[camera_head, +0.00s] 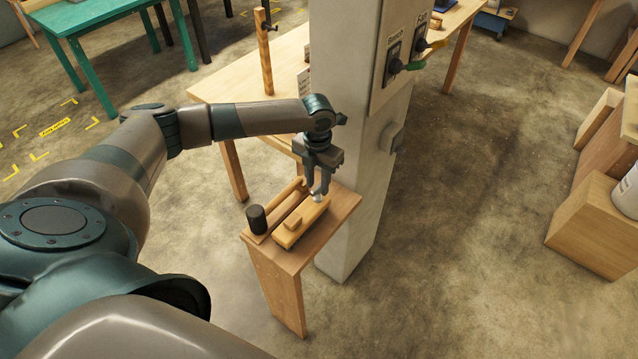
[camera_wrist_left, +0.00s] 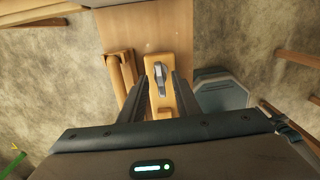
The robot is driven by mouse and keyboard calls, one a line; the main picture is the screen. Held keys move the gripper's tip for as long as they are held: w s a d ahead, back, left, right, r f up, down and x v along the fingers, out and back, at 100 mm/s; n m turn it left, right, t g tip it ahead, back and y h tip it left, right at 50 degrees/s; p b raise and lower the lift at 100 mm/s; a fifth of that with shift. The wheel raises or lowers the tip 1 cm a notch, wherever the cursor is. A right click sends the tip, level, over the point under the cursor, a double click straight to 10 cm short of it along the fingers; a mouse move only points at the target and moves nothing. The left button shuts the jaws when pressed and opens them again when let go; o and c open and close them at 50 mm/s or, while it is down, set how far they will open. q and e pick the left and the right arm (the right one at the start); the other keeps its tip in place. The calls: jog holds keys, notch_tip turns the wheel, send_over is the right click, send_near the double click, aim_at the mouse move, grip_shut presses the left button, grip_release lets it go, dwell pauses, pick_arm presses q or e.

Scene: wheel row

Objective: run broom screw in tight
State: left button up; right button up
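The broom head is a yellow-tan wooden block (camera_head: 292,230) on a small wooden stand. A pale grey broom screw (camera_head: 317,197) stands at the block's far end. My left gripper (camera_head: 318,188) points down over that end, its fingertips close to the screw. In the left wrist view, the grey screw (camera_wrist_left: 160,78) shows on the block (camera_wrist_left: 157,62) between the two dark fingers (camera_wrist_left: 160,88), which are apart with a gap on each side of it. How deep the screw sits cannot be told. My right gripper is not in view.
The stand (camera_head: 338,207) also holds a wooden rail (camera_head: 277,212) beside the block and a dark cylinder (camera_head: 256,218) at the near left. A grey pillar (camera_head: 350,120) with switches rises right behind the stand.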

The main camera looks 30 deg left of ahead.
aim_at(318, 185)
pick_arm(q)
jog(key=o, duration=1.7)
jog(key=shift+c, duration=0.2)
jog(key=shift+r, duration=0.15)
notch_tip(318, 185, up, 5)
jog(key=p, duration=0.4)
jog(key=shift+f, duration=0.2)
jog(key=shift+r+p, duration=0.9)
jog(key=shift+r, duration=0.2)
